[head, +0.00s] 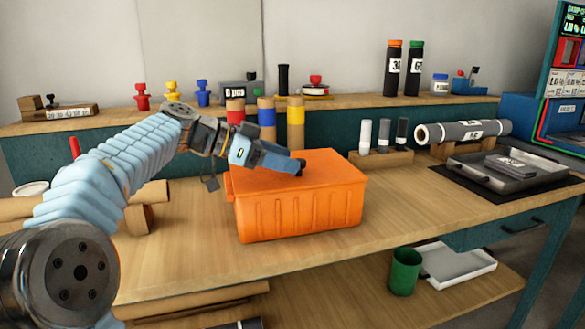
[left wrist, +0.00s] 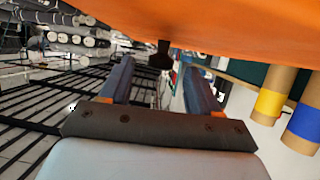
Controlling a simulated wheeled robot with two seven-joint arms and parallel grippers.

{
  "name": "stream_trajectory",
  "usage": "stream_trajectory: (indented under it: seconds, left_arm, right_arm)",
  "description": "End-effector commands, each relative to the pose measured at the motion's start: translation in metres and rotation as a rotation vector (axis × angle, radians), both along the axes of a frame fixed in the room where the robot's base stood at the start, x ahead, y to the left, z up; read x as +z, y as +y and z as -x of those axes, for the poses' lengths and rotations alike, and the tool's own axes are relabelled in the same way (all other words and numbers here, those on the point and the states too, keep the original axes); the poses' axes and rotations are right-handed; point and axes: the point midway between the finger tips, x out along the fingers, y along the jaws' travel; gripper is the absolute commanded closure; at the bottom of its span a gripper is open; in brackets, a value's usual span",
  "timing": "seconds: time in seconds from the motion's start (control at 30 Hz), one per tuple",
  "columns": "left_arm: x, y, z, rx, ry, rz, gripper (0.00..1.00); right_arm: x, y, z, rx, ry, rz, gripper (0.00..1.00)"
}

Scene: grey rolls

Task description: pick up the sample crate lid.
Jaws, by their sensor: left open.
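The orange sample crate (head: 300,212) stands on the wooden bench with its flat orange lid (head: 335,173) on top. In the left wrist view the lid's orange surface (left wrist: 220,22) fills the upper part. A small dark knob (left wrist: 160,56) on it shows between the fingertips, or just past them. My left gripper (head: 297,166) reaches in from the left, low over the lid. In the left wrist view its two fingers (left wrist: 160,75) are apart with nothing clamped. I cannot tell whether the fingers touch the knob. My right gripper is not in view.
Cardboard tubes with coloured bands (head: 296,125) stand behind the crate. A rack of small vials (head: 383,158), a grey roll (head: 463,132) and a metal tray (head: 508,172) are to the right. A green cup (head: 405,271) stands on the lower shelf. The bench front right of the crate is clear.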

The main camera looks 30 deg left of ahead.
Motion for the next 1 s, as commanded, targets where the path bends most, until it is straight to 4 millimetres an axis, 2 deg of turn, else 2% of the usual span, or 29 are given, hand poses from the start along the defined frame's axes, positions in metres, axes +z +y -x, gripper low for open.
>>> stream_trajectory:
  seconds: [0.13,0.37,0.77,1.0]
  left_arm:
    - [-0.0057,-0.0101,-0.0114,-0.001,0.001,0.001,0.38]
    - [-0.0068,-0.0107,-0.0127,0.0,0.0,0.0,0.38]
    - [-0.0066,-0.0104,-0.0125,0.0,0.0,0.0,0.98]
    - [-0.0058,-0.0104,-0.0124,0.001,-0.001,0.0,1.0]
  right_arm:
    - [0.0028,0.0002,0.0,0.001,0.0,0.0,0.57]
    - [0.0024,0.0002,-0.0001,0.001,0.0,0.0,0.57]
    - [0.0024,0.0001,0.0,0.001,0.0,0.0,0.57]
    - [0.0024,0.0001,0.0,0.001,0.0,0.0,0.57]
